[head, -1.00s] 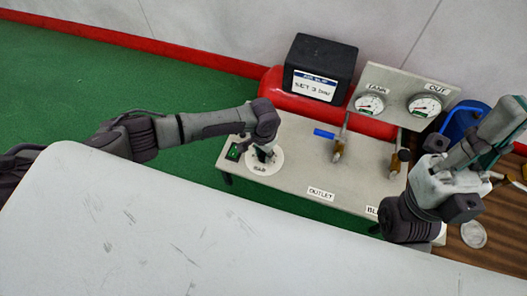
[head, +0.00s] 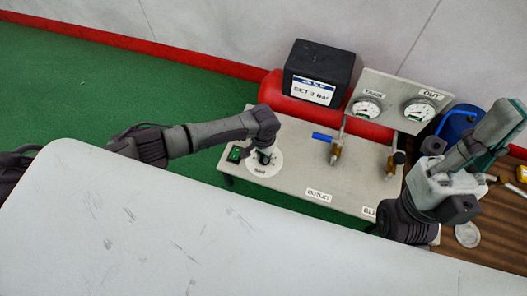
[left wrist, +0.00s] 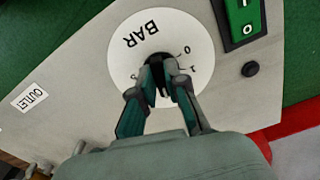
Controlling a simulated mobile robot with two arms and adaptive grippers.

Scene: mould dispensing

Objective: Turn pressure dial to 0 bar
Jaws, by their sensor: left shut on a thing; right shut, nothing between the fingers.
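The pressure dial is a white disc marked BAR (head: 252,165) on the grey panel. It also shows in the left wrist view (left wrist: 200,40), with the marks 0 and 1 visible to the right of the knob. My left gripper (head: 265,157) points down over the dial. In the left wrist view its fingers (left wrist: 158,88) are shut on the dark knob (left wrist: 158,82) at the dial's centre, and they hide most of it.
A green switch (left wrist: 247,18) sits beside the dial. A blue-handled valve (head: 325,137), the TANK gauge (head: 367,108) and OUT gauge (head: 419,110) stand farther right. A black box (head: 318,62) sits behind on a red tank. A white surface (head: 150,230) fills the front.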

